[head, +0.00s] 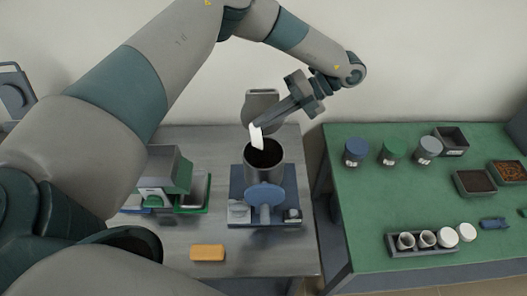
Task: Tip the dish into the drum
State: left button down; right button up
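The drum (264,172) is a grey open-topped cylinder with a dark inside, standing on a blue base (290,190) on the grey bench. My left gripper (262,124) reaches in from above and to the right of the drum. It appears shut on the dish (257,138), a small white piece that looks steeply tilted over the drum's far rim. I cannot tell whether the dish holds anything or touches the rim. My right gripper is not in view.
A grey raised part (262,96) stands behind the drum. A green-and-grey device (165,175) is left of it, and an orange block (207,252) lies in front. The green table (375,195) at right holds jars, trays and a rack of white cups (427,239).

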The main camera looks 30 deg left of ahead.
pick_arm(q)
jog(key=shift+w+a+b, duration=0.35)
jog(key=shift+w+a, duration=0.45)
jog(key=shift+w, duration=0.2)
jog(key=shift+s+d+p, duration=0.35)
jog(key=shift+s+d, duration=0.45)
jog(key=shift+s, duration=0.15)
jog(key=shift+w+d+f, duration=0.1)
jog(key=shift+w+d+g+y, duration=0.2)
jog(key=shift+d+g+y, duration=0.1)
jog(key=shift+y, duration=0.1)
